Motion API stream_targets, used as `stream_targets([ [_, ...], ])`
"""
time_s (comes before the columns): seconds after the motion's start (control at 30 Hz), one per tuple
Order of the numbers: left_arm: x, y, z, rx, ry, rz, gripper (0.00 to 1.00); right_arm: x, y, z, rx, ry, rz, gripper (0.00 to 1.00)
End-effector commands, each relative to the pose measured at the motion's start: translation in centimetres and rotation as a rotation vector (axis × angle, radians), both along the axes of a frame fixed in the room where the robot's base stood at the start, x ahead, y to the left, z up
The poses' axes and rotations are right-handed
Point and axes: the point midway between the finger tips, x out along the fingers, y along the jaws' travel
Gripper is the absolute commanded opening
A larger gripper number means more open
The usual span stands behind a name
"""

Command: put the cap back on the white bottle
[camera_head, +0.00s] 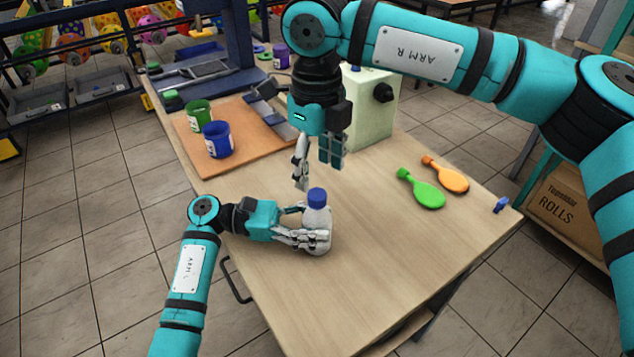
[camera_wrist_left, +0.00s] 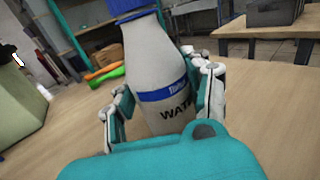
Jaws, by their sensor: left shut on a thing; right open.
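The white bottle (camera_head: 318,219) stands upright on the wooden table, with a blue cap (camera_head: 317,195) on top of its neck. My left gripper (camera_head: 312,230) comes from the left and is shut around the bottle's body. In the left wrist view the bottle (camera_wrist_left: 155,70) shows a blue band and partly hidden lettering between the two fingers. The blue cap (camera_wrist_left: 122,6) is cut off there by the top edge. My right gripper (camera_head: 317,172) is open, pointing down above the cap, and looks empty. Whether the cap is fully tight cannot be told.
Green (camera_head: 199,114) and blue (camera_head: 217,140) cups stand on a brown board (camera_head: 186,150). A pale green machine (camera_head: 371,110) stands behind my right gripper. The front table is clear.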

Motion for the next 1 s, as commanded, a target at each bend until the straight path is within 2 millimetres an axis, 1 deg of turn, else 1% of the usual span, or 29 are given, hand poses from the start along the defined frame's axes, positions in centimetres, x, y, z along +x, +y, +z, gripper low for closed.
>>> stream_targets([
  [0.03,0.0,0.0,-0.1,0.001,0.001,0.0,0.0,0.0,0.0,1.2,0.0,-0.004,0.0,0.57],
  [0.1,0.0,0.0,-0.1,0.001,0.001,0.0,0.0,0.0,0.1,2.6,0.001,-0.002,0.001,0.57],
  [0.2,0.0,0.0,-0.1,0.001,0.001,0.0,0.0,0.0,0.1,4.3,0.0,-0.003,0.0,0.57],
  [0.3,0.0,0.0,-0.1,0.001,0.001,0.0,0.0,0.0,0.1,5.4,0.001,-0.001,0.0,0.57],
  [0.43,0.0,0.0,-0.1,0.001,0.001,0.0,0.0,-0.1,0.0,6.2,-0.001,0.0,0.0,0.57],
  [0.7,0.0,0.0,-0.1,0.001,0.001,0.0,0.0,-0.1,0.0,6.3,-0.001,0.001,0.001,0.57],
  [0.73,0.0,0.0,-0.1,0.001,0.001,0.0,0.52,-0.1,0.0,6.3,-0.001,0.001,0.001,0.57],
  [0.9,0.0,0.0,-0.1,0.001,0.001,0.0,0.74,-0.1,0.0,6.3,-0.001,0.001,0.001,0.57],
  [0.93,0.0,0.0,0.0,0.001,0.001,0.0,0.77,-0.1,0.0,6.3,-0.001,0.001,0.001,0.57],
  [1.0,0.0,0.0,0.0,0.0,0.001,0.0,0.77,-0.1,0.0,6.3,-0.001,0.001,0.001,0.57],
])
